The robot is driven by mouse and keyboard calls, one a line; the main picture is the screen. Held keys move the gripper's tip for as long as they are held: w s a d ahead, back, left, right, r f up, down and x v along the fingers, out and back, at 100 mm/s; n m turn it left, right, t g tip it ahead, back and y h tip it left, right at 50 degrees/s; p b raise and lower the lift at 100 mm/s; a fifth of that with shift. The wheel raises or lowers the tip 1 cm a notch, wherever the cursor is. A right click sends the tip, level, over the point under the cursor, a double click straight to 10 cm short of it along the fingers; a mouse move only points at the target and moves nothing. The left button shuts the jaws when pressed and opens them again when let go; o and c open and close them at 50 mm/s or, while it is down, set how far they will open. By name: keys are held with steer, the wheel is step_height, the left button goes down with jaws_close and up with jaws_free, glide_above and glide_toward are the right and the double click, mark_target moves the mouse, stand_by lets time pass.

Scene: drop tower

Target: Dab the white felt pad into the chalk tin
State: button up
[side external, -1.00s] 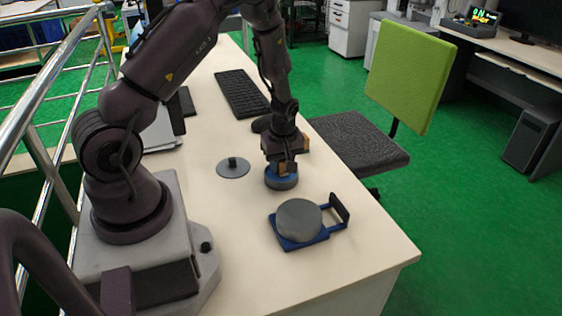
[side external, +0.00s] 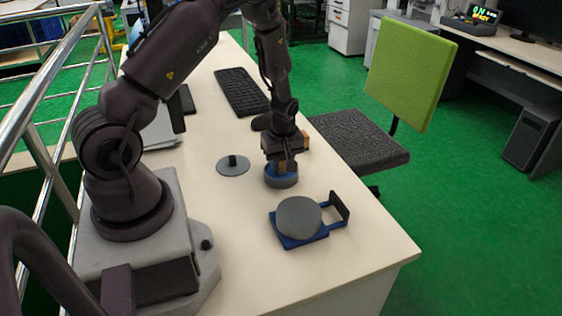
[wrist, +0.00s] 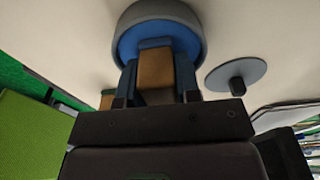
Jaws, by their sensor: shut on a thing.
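My gripper (side external: 284,168) is shut on a tan block (wrist: 155,70), which stands between its two fingers. The fingers point down over a round grey tin (side external: 282,183) with a blue inside. In the wrist view the tin (wrist: 195,22) is at the top and the block's far end overlaps its blue inside. I cannot tell whether it touches the bottom. No white felt shows; the underside of the held block is hidden. A flat grey disc with a dark knob (side external: 233,166) lies on the table just left of the tin, and it also shows in the wrist view (wrist: 238,74).
A grey round drum (side external: 298,217) sits on a blue base with a dark upright plate (side external: 339,206), in front of the tin. A keyboard (side external: 242,92) lies farther back. A chair (side external: 358,135) stands at the right edge. The front of the table (side external: 350,262) is clear.

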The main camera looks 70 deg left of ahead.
stand_by(0.3)
steer(key=shift+r, duration=3.45)
